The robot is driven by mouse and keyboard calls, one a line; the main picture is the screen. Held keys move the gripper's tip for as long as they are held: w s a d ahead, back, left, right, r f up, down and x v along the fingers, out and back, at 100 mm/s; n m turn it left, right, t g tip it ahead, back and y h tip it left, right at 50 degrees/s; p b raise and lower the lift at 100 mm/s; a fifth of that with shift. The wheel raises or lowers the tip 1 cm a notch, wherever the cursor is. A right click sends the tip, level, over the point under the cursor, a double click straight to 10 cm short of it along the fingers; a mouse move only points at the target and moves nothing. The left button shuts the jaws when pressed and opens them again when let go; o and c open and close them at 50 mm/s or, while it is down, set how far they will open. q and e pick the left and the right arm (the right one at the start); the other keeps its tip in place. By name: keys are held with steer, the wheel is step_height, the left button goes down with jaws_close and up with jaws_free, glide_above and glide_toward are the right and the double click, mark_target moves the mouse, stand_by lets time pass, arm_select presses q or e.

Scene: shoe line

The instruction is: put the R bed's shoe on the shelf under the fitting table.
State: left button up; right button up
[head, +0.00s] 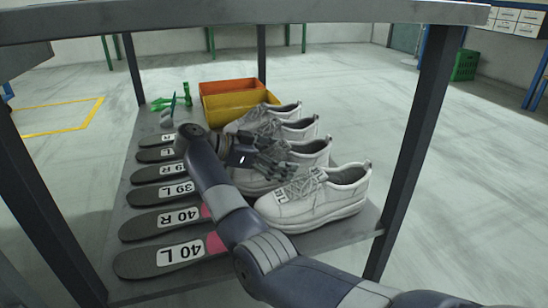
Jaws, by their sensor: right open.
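Several white laced shoes stand in a row on the grey shelf (345,232) under the fitting table (230,14). The nearest shoe (325,203) carries a label on its toe side, its letters hard to read. The second shoe (315,152) stands just behind it, partly hidden by my right gripper (283,166). Two more shoes (300,127) (284,109) stand farther back. My right gripper is open, its fingers at the toe part of the second shoe; I cannot tell whether they touch it. Which shoe is the R bed's cannot be told. My left gripper is not in view.
Dark insoles, including 40 L (160,259) and 40 R (160,221), lie along the shelf's left side. Orange (228,86) and yellow (222,110) bins and green items (187,94) sit at the back. Table legs (414,140) and the tabletop frame the shelf.

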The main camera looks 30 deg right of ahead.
mark_target(269, 154)
steer(key=shift+a+r, duration=0.1)
steer(key=shift+r, duration=0.15)
steer(key=p+v, duration=0.6)
steer(key=v, duration=0.1)
steer(key=shift+a+r, duration=0.15)
steer(key=shift+r, duration=0.05)
steer(key=shift+p+v, duration=0.35)
steer(key=shift+v, duration=0.45)
steer(key=shift+w+a, duration=0.3)
steer(key=shift+a, duration=0.35)
steer(key=shift+a+r, duration=0.25)
steer(key=shift+a, duration=0.35)
